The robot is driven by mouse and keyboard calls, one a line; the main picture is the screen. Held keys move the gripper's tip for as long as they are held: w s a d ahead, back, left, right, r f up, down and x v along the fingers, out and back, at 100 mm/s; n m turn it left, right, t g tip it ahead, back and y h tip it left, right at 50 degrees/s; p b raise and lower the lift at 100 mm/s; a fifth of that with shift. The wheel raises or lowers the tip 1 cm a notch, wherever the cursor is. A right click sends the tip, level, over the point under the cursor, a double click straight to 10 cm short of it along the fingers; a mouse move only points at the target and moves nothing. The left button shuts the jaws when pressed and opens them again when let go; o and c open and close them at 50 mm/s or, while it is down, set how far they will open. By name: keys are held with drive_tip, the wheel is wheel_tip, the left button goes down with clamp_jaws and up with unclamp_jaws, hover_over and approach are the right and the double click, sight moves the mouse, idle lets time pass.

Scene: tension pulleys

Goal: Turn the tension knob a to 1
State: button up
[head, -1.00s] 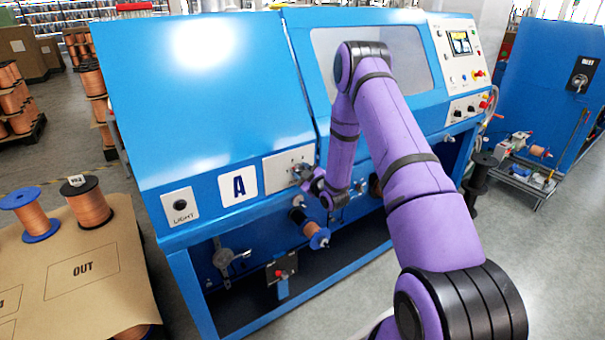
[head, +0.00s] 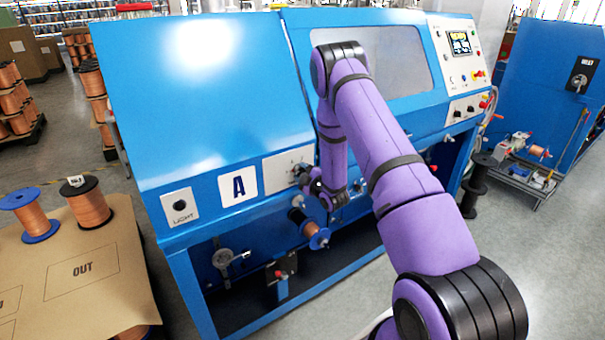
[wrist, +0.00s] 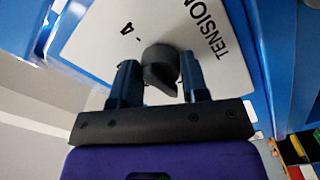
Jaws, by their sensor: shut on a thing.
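The tension knob (wrist: 160,66) is a dark round knob with a pointed tip on a pale plate (wrist: 100,38) lettered "TENSION", with a "4" mark visible. My gripper (wrist: 158,82) is at the knob, its two dark fingers on either side, shut on it. The knob's pointer end shows between the fingers, and some scale marks are hidden. The exact knob setting cannot be read.
The blue machine (head: 200,100) fills the middle, with a LIGHT switch (head: 180,207) at left. A copper spool (head: 309,229) hangs below the plate. A table (head: 120,290) with spools stands at left. Open floor lies at right.

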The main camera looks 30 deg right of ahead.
drive_tip(key=o, duration=0.9)
drive_tip(key=s, duration=1)
drive_tip(key=shift+s+d, duration=0.15)
drive_tip(key=shift+s, duration=0.25)
